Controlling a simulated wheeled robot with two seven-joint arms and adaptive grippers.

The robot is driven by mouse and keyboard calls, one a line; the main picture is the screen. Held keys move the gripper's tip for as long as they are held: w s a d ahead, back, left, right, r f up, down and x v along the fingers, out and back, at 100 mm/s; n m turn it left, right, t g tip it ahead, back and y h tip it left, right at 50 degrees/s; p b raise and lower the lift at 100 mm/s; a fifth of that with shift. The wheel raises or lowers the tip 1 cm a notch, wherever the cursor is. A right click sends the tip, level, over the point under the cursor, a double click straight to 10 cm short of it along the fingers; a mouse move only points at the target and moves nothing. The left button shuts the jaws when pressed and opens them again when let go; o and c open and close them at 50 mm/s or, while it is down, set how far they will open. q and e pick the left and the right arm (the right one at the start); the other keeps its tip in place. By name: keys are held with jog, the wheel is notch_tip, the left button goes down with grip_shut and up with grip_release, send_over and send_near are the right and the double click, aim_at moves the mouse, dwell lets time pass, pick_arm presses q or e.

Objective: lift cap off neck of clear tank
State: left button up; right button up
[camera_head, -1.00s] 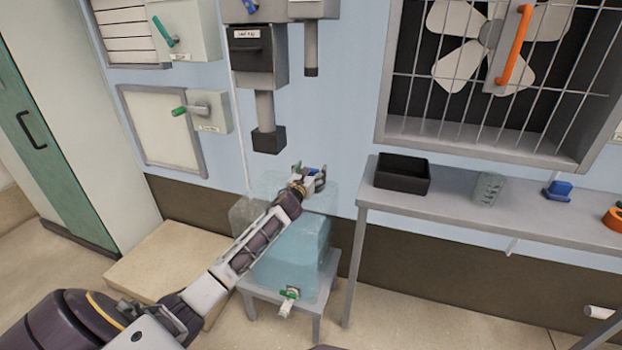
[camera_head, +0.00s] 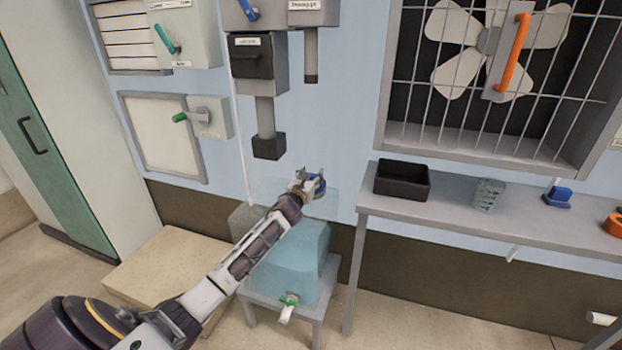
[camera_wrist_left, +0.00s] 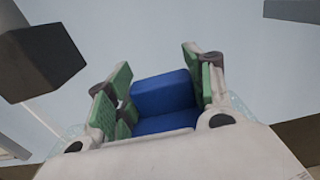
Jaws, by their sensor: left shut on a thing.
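The clear tank (camera_head: 292,262) holds bluish liquid and stands on a small grey stand, with a green-handled tap (camera_head: 289,300) low on its front. My left arm crosses in front of the tank's upper left. My left gripper (camera_head: 314,182) is over the tank's top, shut on the blue cap (camera_head: 319,188). In the left wrist view, the blue cap (camera_wrist_left: 165,92) sits between the green-padded fingers of the gripper (camera_wrist_left: 160,95). The neck is hidden, so I cannot tell whether the cap still rests on it. My right gripper is out of view.
A grey wall unit with a black-ended downpipe (camera_head: 268,146) hangs just above and left of the gripper. A grey bench (camera_head: 460,212) at right bears a black bin (camera_head: 402,180) and small items. A beige block (camera_head: 165,262) lies left of the tank.

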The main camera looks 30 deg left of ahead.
aim_at(311, 174)
pick_arm(q)
notch_tip(311, 174, up, 2)
jog(key=shift+r+p, duration=0.1)
jog(key=shift+p, duration=0.3)
jog(key=shift+r+p, duration=0.35)
jog(key=shift+r, duration=0.4)
jog(key=shift+r+p, duration=1.25)
jog(key=shift+r, duration=1.75)
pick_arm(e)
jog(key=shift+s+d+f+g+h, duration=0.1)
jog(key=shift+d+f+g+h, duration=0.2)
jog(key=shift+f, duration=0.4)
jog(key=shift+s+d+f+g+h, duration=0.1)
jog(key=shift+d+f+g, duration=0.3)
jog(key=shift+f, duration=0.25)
pick_arm(q)
jog(key=shift+f, duration=0.1)
